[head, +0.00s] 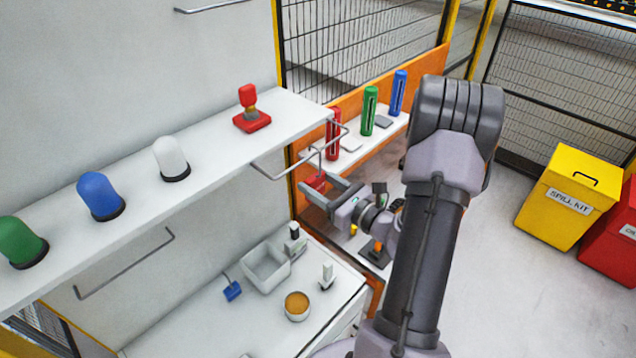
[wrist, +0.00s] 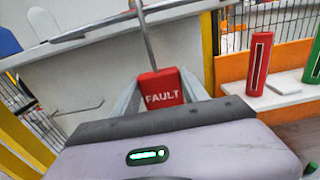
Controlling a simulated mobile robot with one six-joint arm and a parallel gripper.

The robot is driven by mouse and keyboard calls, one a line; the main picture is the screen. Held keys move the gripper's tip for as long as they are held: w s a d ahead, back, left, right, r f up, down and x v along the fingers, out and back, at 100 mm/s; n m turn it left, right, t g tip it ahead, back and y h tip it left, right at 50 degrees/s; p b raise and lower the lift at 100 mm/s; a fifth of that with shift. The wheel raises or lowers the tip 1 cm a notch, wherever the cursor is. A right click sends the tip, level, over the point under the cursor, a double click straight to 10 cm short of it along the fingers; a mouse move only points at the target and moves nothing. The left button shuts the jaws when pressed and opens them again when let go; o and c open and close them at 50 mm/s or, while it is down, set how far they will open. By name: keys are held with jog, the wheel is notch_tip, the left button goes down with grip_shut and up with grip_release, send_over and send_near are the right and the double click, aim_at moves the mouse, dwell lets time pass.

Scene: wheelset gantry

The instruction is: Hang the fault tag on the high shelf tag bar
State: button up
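The red fault tag (wrist: 163,88) is between the two fingers of my gripper (head: 320,192), with its word FAULT facing the wrist camera. The tag also shows as a small red patch in the head view (head: 315,182). A thin grey wire hook (wrist: 146,38) rises from the tag and leaves the top of the wrist view. The high shelf (head: 215,150) carries a bent metal bar (head: 283,167) at its right part, reaching out from the front edge. The hook's top is close to this bar in the head view; I cannot tell whether they touch.
Green (head: 22,242), blue (head: 100,196) and white (head: 171,158) domes and a red-based block (head: 250,112) stand on the shelf. Another bar (head: 125,265) hangs further left. Below are a bench with a white bin (head: 265,265) and a bowl (head: 297,306). Orange panelling stands behind my gripper.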

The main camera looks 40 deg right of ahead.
jog(key=o, duration=0.5)
jog(key=s+d+b, duration=0.1)
jog(key=s+b, duration=0.3)
jog(key=s, duration=1.4)
jog(key=w+a+f+n+g+y+b, duration=0.2)
jog(key=a+f+n+g+y+b, duration=0.3)
jog(key=a+f+n+b, duration=0.5)
jog(key=w+a+f+n+g+y+b, duration=0.3)
jog(key=a+f+n+g+b, duration=0.4)
jog(key=a, duration=0.5)
jog(key=s+a+f+n+h+b, duration=0.1)
jog(key=a+f+n+h+b, duration=0.1)
jog(key=b, duration=0.4)
jog(key=s+a+f+n+h+b, duration=0.1)
jog(key=a+f+n+h+b, duration=0.1)
jog(key=a+f+n+b, duration=0.2)
jog(key=s+a+f+n+h+b, duration=0.2)
jog(key=a+f+n+h+b, duration=0.1)
jog(key=n+b, duration=0.4)
jog(key=shift+a+f+n+b, duration=0.25)
jog(key=shift+f+n+b, duration=0.15)
jog(key=shift+f+b, duration=0.15)
